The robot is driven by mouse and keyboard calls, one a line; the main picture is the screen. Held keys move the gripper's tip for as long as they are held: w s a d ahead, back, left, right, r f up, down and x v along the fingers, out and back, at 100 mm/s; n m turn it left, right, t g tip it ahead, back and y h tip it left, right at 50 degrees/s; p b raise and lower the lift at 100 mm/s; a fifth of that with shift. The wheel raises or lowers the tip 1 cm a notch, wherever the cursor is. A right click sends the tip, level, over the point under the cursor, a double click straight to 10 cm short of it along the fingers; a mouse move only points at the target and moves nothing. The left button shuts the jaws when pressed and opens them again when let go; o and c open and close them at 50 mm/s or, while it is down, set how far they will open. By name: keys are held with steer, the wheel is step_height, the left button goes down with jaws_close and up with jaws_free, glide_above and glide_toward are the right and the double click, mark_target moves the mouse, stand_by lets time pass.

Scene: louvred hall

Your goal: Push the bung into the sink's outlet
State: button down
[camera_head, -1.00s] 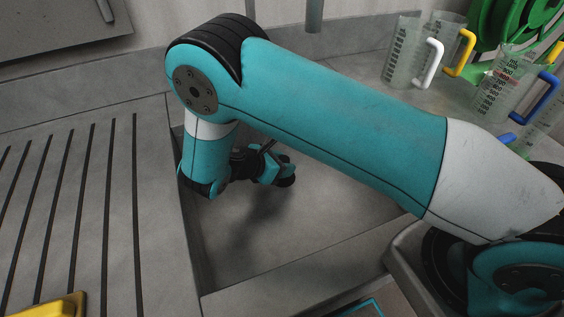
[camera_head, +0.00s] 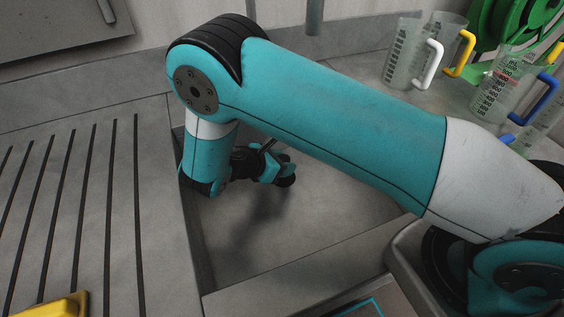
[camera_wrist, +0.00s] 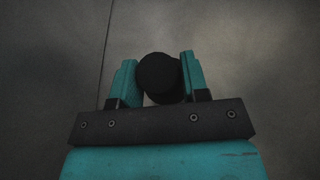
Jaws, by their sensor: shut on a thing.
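The black round bung (camera_wrist: 158,76) sits between the two teal fingers in the wrist view. My gripper (camera_wrist: 160,80) is shut on it. In the head view my gripper (camera_head: 278,174) is low inside the grey sink (camera_head: 320,220), with the dark bung (camera_head: 287,180) at its tip. A shadow lies on the sink floor below and left of it. The sink's outlet shows in neither view. I cannot tell whether the bung touches the sink floor.
A grooved drainboard (camera_head: 60,200) lies left of the sink, with a yellow object (camera_head: 55,307) at its front. Several measuring jugs (camera_head: 405,58) and a green reel (camera_head: 510,30) stand at the back right. My arm spans above the sink and hides part of it.

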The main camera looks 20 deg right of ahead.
steer(key=shift+f+b, duration=0.8)
steer(key=shift+f, duration=0.6)
steer(key=c, duration=0.5)
jaws_free()
steer(key=shift+c, duration=0.2)
steer(key=shift+a+r+p, duration=0.25)
steer(key=shift+r+p, duration=0.3)
steer(key=shift+r, duration=0.05)
steer(key=shift+s+a+r+p, duration=0.15)
steer(key=shift+a+r+p, duration=0.4)
steer(key=shift+r, duration=0.3)
steer(key=shift+s+a+r+p, duration=0.1)
steer(key=shift+a+r+p, duration=0.25)
steer(key=shift+r+p, duration=0.45)
steer(key=shift+s+a+r+p, duration=0.15)
steer(key=shift+a+r+p, duration=0.35)
steer(key=shift+r, duration=0.4)
